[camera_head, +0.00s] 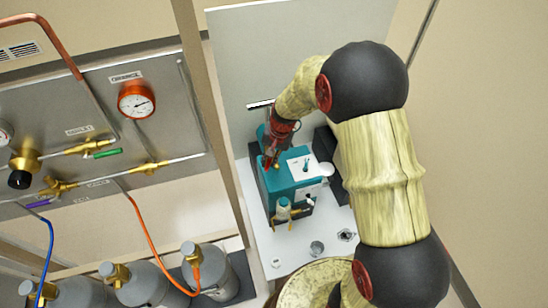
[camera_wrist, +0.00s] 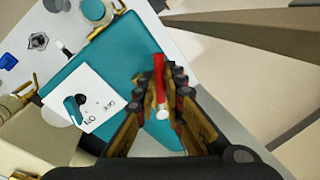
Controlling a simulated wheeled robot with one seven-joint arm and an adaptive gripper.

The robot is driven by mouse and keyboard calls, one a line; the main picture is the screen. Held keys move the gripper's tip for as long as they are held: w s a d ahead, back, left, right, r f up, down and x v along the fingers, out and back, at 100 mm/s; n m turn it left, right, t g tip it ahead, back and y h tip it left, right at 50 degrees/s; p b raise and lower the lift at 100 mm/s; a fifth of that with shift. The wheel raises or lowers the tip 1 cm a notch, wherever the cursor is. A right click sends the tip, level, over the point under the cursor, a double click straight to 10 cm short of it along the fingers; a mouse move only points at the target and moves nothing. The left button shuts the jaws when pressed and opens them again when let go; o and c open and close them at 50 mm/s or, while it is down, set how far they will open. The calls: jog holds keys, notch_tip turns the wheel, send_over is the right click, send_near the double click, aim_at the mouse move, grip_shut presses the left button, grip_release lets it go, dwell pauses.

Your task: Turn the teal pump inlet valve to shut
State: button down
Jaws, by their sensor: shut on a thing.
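The teal pump (camera_head: 286,181) stands on a white bench top, with a white panel on its upper face. In the wrist view its teal top (camera_wrist: 115,55) fills the middle, and the panel (camera_wrist: 92,95) carries a dark knob and small lettering. A red lever with a pale round end (camera_wrist: 160,80) shows between my fingers; I take it as the inlet valve's handle. My gripper (camera_wrist: 165,85) is shut on this red lever at the pump's edge. In the head view my gripper (camera_head: 270,160) reaches down at the pump's back left, and the valve body is mostly hidden.
A grey panel with brass valves, a red gauge (camera_head: 136,101) and hoses stands to the left. Grey gas cylinders (camera_head: 145,284) stand below it. A small metal cup (camera_head: 317,247) sits on the bench in front of the pump. A pale upright board (camera_head: 260,55) stands behind.

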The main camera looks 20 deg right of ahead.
jog(key=m+p, duration=0.1)
jog(key=a+m+p, duration=0.1)
jog(key=shift+w+a+r+m, duration=0.2)
jog(key=shift+w+m, duration=0.2)
jog(key=w+m+p, duration=0.1)
jog(key=m+p, duration=0.1)
jog(key=w+a+m+h+p, duration=0.1)
jog(key=m+p, duration=0.1)
jog(key=shift+a+t, duration=0.2)
jog(key=shift+t, duration=0.2)
jog(key=shift+w+a+f+m+h+p, duration=0.1)
jog(key=shift+w+m+h+p, duration=0.2)
jog(key=shift+m, duration=0.45)
jog(key=shift+w+a+m+y+p, duration=0.1)
jog(key=shift+w+m, duration=0.35)
jog(key=shift+m, duration=0.35)
jog(key=shift+w+f+m+h+p, duration=0.1)
jog(key=shift+w+m+h+p, duration=0.2)
jog(key=shift+m, duration=0.45)
jog(key=c, duration=2)
grip_release()
jog(key=shift+w, duration=0.1)
jog(key=shift+o, duration=0.6)
jog(key=shift+r, duration=0.1)
